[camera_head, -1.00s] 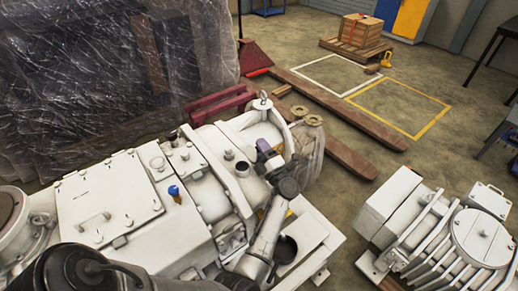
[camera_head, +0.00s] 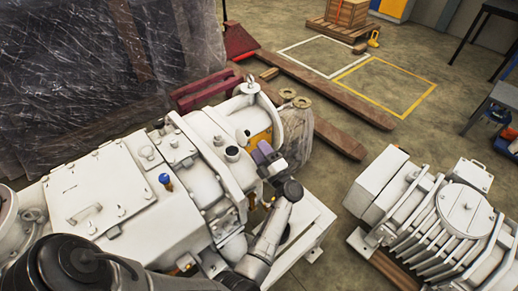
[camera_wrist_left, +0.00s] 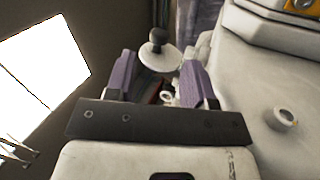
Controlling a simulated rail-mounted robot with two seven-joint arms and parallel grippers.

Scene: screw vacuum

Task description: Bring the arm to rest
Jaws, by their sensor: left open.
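My left arm (camera_head: 270,238) reaches in from the lower left over the large white vacuum machine (camera_head: 130,205). My left gripper (camera_head: 262,153), with purple fingers, is beside the machine's rounded right end. It looks empty. In the left wrist view the two purple fingers (camera_wrist_left: 160,78) stand apart. A pale disc with a dark knob (camera_wrist_left: 157,52) shows beyond the gap between them, and I cannot tell how far off it is. A blue-topped screw (camera_head: 165,180) stands upright on the machine, away from the gripper. My right gripper is not in view.
A second white ribbed machine (camera_head: 455,225) stands at the right. Wooden beams (camera_head: 330,95) lie on the floor behind. Plastic sheeting (camera_head: 100,70) covers something at the upper left. Open floor (camera_head: 400,130) lies between the beams and the ribbed machine.

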